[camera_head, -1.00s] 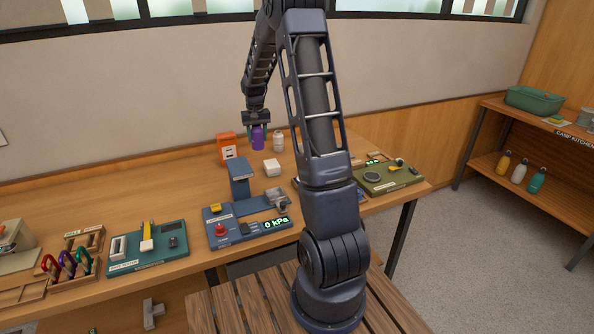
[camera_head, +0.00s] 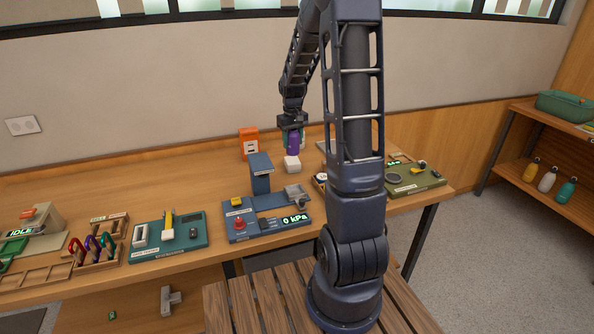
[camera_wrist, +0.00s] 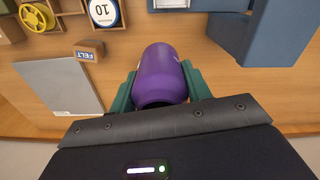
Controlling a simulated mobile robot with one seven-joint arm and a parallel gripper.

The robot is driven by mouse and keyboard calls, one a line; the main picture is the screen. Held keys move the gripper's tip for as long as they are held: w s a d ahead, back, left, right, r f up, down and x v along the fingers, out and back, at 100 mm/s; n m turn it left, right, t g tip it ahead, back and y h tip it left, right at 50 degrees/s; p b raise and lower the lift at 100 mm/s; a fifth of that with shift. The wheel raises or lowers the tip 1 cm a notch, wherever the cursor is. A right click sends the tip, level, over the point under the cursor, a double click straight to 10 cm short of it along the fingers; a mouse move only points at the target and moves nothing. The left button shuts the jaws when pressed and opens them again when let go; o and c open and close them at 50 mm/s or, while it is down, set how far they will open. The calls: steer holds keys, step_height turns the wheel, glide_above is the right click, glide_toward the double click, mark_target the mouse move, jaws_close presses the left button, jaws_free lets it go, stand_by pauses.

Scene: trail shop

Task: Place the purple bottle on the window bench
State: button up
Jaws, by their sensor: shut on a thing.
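An orange box (camera_head: 249,142) stands left of the bottle, and a blue stand (camera_head: 261,172) stands front left. A FELT block (camera_wrist: 88,51) and a grey plate (camera_wrist: 60,78) lie left in the wrist view. Bare bench lies left of the orange box.

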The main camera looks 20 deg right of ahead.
step_height(320, 180, down, 14)
steer(key=shift+r, duration=0.1)
stand_by(0.5)
steer(key=o, duration=1.1)
